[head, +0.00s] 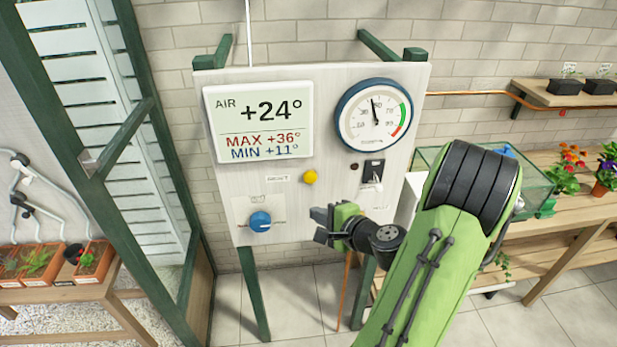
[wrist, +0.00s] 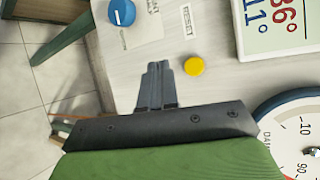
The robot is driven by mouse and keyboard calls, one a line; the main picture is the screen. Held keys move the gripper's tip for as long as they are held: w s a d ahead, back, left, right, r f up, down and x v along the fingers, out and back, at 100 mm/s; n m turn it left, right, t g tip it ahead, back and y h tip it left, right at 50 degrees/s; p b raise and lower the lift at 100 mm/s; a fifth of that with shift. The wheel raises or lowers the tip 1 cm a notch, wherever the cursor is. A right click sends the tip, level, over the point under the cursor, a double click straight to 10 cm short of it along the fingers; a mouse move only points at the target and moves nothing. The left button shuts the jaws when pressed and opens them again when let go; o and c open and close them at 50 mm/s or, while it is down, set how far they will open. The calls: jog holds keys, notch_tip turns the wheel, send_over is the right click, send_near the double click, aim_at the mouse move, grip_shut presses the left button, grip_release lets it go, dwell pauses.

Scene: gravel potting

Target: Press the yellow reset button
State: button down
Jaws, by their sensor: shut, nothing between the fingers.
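The yellow reset button (head: 310,177) is a small round knob on the pale upright panel (head: 330,215), to the right of a small label reading RESET. In the wrist view the yellow button (wrist: 194,66) lies just to the right of my fingertips. My gripper (head: 318,226) is in front of the panel, below and slightly right of the button in the head view. In the wrist view its fingers (wrist: 157,66) are together and empty. They look apart from the button; the exact gap to the panel cannot be told.
The panel also carries a display (head: 259,122), a round gauge (head: 374,114), a black switch (head: 373,172) and a blue knob (head: 260,221). A glass tank (head: 535,185) and potted flowers (head: 573,165) stand on the right bench. A green frame post (head: 75,125) rises at left.

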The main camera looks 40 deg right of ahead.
jog(key=p, duration=0.4)
send_near(306, 182)
jog(key=w+a+f, duration=0.1)
jog(key=w+f, duration=0.1)
jog(key=w, duration=0.2)
jog(key=shift+w+d+f, duration=0.1)
jog(key=shift+w+f, duration=0.05)
jog(key=shift+w, duration=0.2)
dwell(1.3)
jog(key=shift+w+d+p, duration=0.25)
jog(key=shift+w+p, duration=0.05)
jog(key=shift+w, duration=0.05)
jog(key=shift+w+d, duration=0.3)
jog(key=shift+w, duration=0.15)
dwell(0.8)
jog(key=shift+s+a+b, duration=0.4)
jog(key=shift+s+a, duration=0.15)
jog(key=shift+s, duration=0.25)
